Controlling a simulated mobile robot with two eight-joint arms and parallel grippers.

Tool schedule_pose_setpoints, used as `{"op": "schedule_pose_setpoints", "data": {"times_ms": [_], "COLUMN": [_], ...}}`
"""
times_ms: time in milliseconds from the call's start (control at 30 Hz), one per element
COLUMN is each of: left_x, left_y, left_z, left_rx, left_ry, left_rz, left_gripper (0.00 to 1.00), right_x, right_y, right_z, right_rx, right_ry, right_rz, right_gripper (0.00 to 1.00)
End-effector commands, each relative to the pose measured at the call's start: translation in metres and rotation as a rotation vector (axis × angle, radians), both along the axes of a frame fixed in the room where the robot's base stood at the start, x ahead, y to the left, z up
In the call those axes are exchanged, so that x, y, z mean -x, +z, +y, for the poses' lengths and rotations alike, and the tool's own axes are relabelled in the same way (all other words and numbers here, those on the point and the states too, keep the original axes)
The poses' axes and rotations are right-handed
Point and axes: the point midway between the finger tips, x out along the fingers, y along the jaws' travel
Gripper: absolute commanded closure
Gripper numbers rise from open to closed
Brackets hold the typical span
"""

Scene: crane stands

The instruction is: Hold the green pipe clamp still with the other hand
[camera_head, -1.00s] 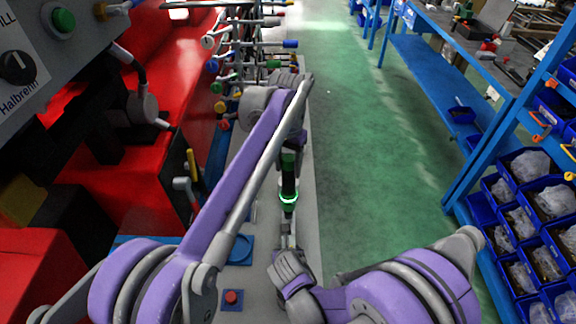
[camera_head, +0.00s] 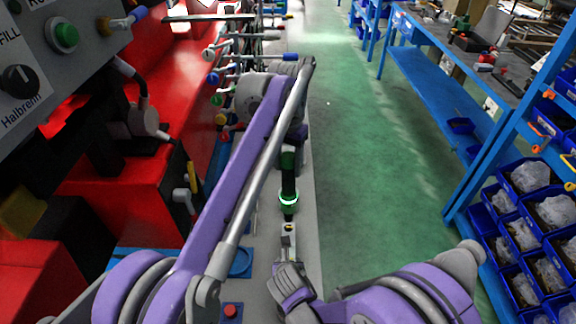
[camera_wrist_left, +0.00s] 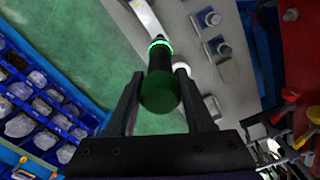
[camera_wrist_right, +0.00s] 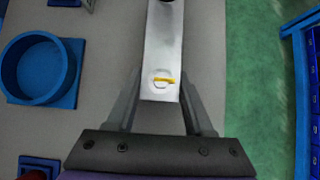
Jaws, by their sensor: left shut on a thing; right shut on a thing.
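A dark upright cylinder with a green end and a glowing green ring (camera_head: 288,199) is in the middle of the head view. It also fills the middle of the left wrist view (camera_wrist_left: 160,92). I cannot tell whether it is the clamp itself. My left gripper (camera_wrist_left: 160,80) is shut on it near its green end. A flat silver metal bar with a small yellow mark (camera_wrist_right: 162,55) lies below the cylinder's tip. It also shows in the head view (camera_head: 288,236). My right gripper (camera_wrist_right: 157,88) is shut on the bar's near end. Whether cylinder and bar touch is unclear.
A round blue holder (camera_wrist_right: 38,68) stands left of the bar on the grey bench. A red button on a blue base (camera_head: 231,312) is nearer. A red machine (camera_head: 115,205) is at left. A blue rack with bins (camera_head: 535,215) stands right, across clear green floor.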

Motion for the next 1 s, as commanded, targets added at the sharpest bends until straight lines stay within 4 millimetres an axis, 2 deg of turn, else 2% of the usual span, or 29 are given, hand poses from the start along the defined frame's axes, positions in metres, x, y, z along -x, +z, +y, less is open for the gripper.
{"op": "schedule_pose_setpoints", "data": {"times_ms": [100, 133, 300, 700, 1000], "left_x": [0.000, 0.000, 0.000, 0.000, 0.000], "left_y": [0.001, 0.001, 0.001, 0.001, 0.001], "left_z": [0.000, 0.000, 0.000, 0.000, 0.000], "left_rx": [0.000, 0.000, 0.000, 0.000, 0.000], "left_ry": [0.000, 0.000, 0.000, 0.000, 0.000], "left_rz": [0.000, 0.000, 0.000, 0.000, 0.000], "left_gripper": [1.00, 1.00, 1.00, 1.00, 1.00], "right_x": [0.000, 0.000, 0.000, 0.002, 0.024], "right_y": [0.000, 0.000, 0.000, 0.003, 0.031], "right_z": [0.000, 0.000, 0.000, 0.000, 0.000], "right_rx": [0.000, 0.000, 0.000, 0.000, -0.001], "right_ry": [0.000, 0.000, 0.000, 0.000, 0.002], "right_rz": [-0.001, -0.001, 0.000, 0.000, 0.000], "right_gripper": [1.00, 0.44, 0.14, 0.13, 0.13]}}
